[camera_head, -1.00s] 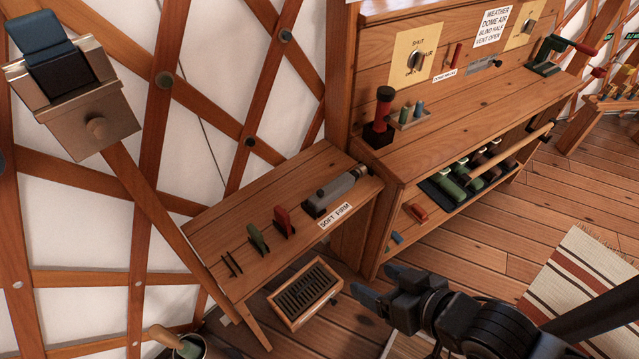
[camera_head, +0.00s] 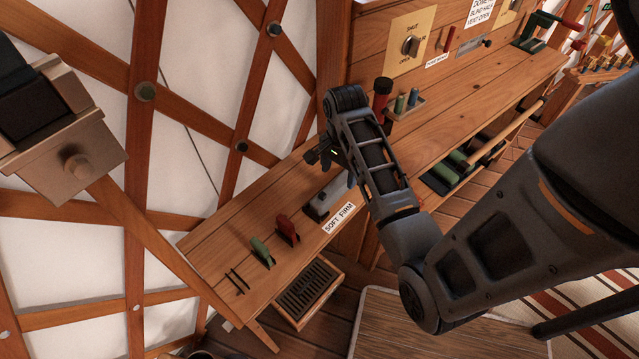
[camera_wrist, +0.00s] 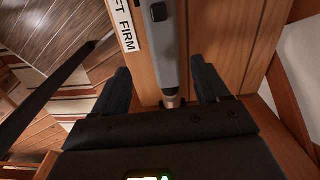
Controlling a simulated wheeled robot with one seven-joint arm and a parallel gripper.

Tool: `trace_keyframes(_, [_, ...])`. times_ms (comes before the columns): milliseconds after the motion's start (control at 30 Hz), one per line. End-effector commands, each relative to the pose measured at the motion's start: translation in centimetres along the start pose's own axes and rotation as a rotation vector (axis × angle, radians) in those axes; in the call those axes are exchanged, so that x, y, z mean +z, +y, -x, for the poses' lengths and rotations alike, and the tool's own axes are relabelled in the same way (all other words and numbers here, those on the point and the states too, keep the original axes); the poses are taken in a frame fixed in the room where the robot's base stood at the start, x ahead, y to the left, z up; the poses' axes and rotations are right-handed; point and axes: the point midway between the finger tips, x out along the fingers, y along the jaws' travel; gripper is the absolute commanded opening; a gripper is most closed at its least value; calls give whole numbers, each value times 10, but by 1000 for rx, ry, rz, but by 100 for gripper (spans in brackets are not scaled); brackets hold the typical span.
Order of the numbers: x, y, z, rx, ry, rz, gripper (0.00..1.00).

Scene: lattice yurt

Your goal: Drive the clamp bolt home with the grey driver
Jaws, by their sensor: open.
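The grey driver (camera_head: 328,194) lies on the small side bench (camera_head: 215,238), behind the SOFT FIRM label. My gripper (camera_head: 340,166) is over its far end and hides part of it in the head view. In the wrist view, the grey driver (camera_wrist: 172,42) runs between the two spread fingers of my gripper (camera_wrist: 160,74), with its metal end near the palm. A gap shows beside the driver, and I cannot tell its height from the fingers. I cannot pick out the clamp bolt; a green clamp (camera_head: 535,32) with a red handle stands at the back right.
Red (camera_head: 287,230) and green (camera_head: 262,250) tools stand left of the driver on the bench. A slatted box (camera_head: 308,288) sits below.

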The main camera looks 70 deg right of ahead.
Motion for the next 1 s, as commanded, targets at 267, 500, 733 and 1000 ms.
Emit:
trace_keyframes(267, [-4,0,-16,20,-16,-31,74])
trace_keyframes(500, [-6,0,-41,20,-15,-31,74])
trace_keyframes(733, [-6,0,-71,18,-14,-29,74])
trace_keyframes(1000, [-7,-1,-75,16,-13,-28,74])
